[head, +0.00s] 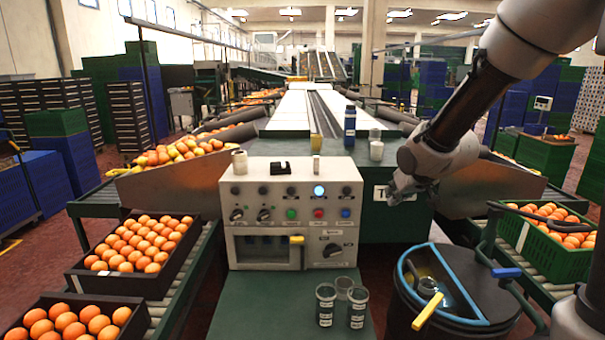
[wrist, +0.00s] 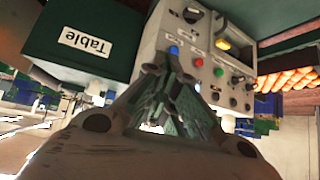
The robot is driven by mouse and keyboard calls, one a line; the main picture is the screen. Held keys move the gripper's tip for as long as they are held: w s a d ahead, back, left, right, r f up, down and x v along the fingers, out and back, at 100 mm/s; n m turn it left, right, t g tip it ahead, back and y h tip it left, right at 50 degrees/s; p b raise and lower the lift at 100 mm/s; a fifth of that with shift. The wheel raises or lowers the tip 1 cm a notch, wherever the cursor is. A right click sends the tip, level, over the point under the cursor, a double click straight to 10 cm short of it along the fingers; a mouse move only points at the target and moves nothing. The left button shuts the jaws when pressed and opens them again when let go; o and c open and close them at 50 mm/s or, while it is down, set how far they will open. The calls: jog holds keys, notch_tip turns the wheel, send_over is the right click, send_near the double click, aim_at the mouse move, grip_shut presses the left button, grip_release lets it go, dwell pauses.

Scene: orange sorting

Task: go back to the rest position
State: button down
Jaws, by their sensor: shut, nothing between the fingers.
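My gripper (head: 397,196) hangs at the end of my arm, right of the control box (head: 290,212) and in front of the green table block with a white label. In the wrist view my gripper (wrist: 172,72) is shut with nothing between its fingers. The control box (wrist: 215,60) lies beyond the fingertips in that view, with blue, red and green buttons. The sign reading "Table" (wrist: 87,43) shows at upper left there. In the head view my forearm hides part of the right side of the hall.
Clear cups (head: 326,305) stand on the green stand before the box. A black bin (head: 455,290) with a blue rim and a yellow handle is below my gripper. Crates of oranges (head: 135,250) stand at left, a green crate (head: 555,262) at right. A blue bottle (head: 350,127) stands behind the box.

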jog(key=s+d+r+m+g+h, duration=0.1)
jog(key=s+d+r, duration=0.25)
jog(key=s, duration=0.35)
jog(key=s+d+r+m+g+h, duration=0.1)
jog(key=s+d+r, duration=0.2)
jog(key=s+d, duration=0.3)
jog(key=s+d+r+g, duration=0.1)
jog(key=s, duration=0.8)
jog(key=s+d+g, duration=0.1)
jog(key=s, duration=0.7)
jog(key=shift+s+d+r+m, duration=0.25)
jog(key=shift+s+r+m, duration=0.05)
jog(key=shift+s+r, duration=0.1)
